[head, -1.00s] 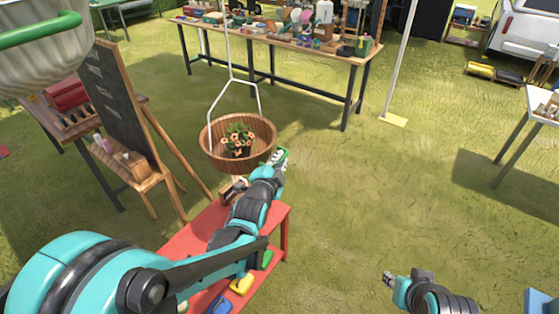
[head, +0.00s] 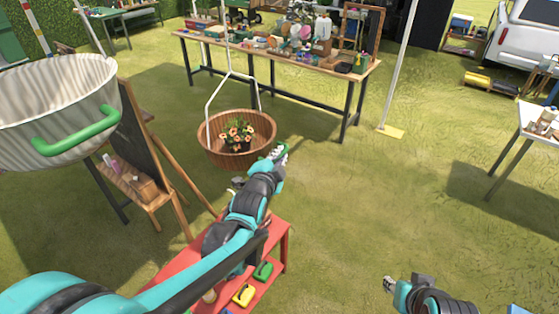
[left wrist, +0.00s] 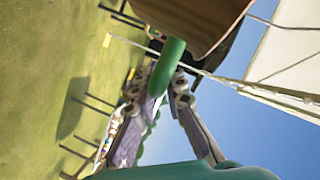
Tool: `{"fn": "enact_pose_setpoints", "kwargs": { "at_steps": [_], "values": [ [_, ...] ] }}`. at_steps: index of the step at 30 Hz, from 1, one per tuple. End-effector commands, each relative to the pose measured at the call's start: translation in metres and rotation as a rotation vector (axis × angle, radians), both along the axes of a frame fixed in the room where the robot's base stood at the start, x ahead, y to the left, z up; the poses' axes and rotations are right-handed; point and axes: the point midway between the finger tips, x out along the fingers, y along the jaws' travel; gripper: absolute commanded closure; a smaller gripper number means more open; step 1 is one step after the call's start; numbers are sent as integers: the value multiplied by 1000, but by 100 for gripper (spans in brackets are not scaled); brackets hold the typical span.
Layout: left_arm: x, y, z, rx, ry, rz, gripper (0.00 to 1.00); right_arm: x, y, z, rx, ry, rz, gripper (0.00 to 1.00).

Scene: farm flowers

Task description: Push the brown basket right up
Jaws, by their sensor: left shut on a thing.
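The brown basket (head: 214,151) hangs on a white frame, with a potted orange flower (head: 237,135) in it. My left gripper (head: 279,154) is at the basket's right lower edge, shut on its green handle (left wrist: 168,68). In the left wrist view the brown basket (left wrist: 195,22) fills the top, and the handle runs down between my left fingers (left wrist: 160,100). A pale striped basket (head: 55,110) with a green handle hangs at the left, close to the camera. My right gripper (head: 390,284) is low at the right, away from the baskets; its jaws are too small to read.
A red bench (head: 275,238) with coloured items stands below my left arm. A chalkboard stand (head: 175,200) is at the left. A long table (head: 330,62) with goods stands behind, beside a white pole (head: 402,65). Grass right of the basket is clear.

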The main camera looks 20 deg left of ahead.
Motion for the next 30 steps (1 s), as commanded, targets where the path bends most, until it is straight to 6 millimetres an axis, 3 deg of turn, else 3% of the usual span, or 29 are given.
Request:
{"fn": "enact_pose_setpoints", "kwargs": {
  "at_steps": [1,3,21,30],
  "values": [
    [0,0,25,0,-4,0,100,0,0,21,0,0,0,68],
    [0,0,45,0,-4,0,100,0,0,35,0,0,0,68],
    [1,0,212,0,-4,0,100,0,0,155,0,0,0,68],
    [0,0,282,0,-4,0,100,0,0,201,0,0,0,68]
  ]
}}
